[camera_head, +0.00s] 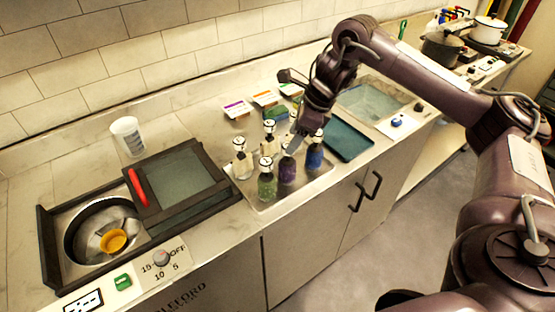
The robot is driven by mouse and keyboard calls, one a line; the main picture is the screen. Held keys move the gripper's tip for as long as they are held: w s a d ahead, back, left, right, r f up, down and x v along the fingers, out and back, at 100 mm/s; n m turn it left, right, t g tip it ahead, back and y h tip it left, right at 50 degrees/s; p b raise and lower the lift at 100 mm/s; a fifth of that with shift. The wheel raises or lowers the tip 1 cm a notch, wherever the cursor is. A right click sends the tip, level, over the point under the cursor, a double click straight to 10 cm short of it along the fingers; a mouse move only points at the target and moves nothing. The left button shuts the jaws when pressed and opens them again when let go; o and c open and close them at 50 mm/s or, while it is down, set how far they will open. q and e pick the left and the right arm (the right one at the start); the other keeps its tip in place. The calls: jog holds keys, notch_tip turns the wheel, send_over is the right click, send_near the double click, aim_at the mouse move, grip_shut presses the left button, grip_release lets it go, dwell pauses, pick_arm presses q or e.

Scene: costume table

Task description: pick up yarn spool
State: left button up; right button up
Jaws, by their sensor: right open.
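I cannot make out a thing that is clearly a yarn spool. Several small bottle-like items with white-and-black tops stand upright on a light tray (262,206). They include a green one (267,186), a purple one (287,168), a blue one (314,154) and pale ones, such as the one at the left (242,165). My left gripper is out of view.
A dark-framed unit with a glass lid (180,175) and a round basin is at the left, near a clear cup (128,137). Small labelled packs (237,108) lie behind the tray. A teal mat (347,139) is at its right. Pots (441,50) stand far right.

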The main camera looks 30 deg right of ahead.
aim_at(285, 155)
jog(key=shift+w+f, duration=0.2)
jog(key=shift+w, duration=0.05)
jog(key=shift+a+f+b, duration=0.2)
jog(key=shift+f+b, duration=0.2)
jog(key=shift+f, duration=0.4)
jog(key=shift+a+f+b, duration=0.2)
jog(key=shift+f+b, duration=0.15)
jog(key=shift+f, duration=0.4)
jog(key=x, duration=0.3)
jog(key=shift+w+d+f+p, duration=0.15)
jog(key=shift+w+d+p, duration=0.05)
jog(key=shift+p, duration=0.15)
jog(key=shift+w+f, duration=0.1)
jog(key=shift+f, duration=0.2)
jog(key=shift+a, duration=0.1)
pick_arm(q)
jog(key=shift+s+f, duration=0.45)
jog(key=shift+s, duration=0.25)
pick_arm(e)
grip_shut()
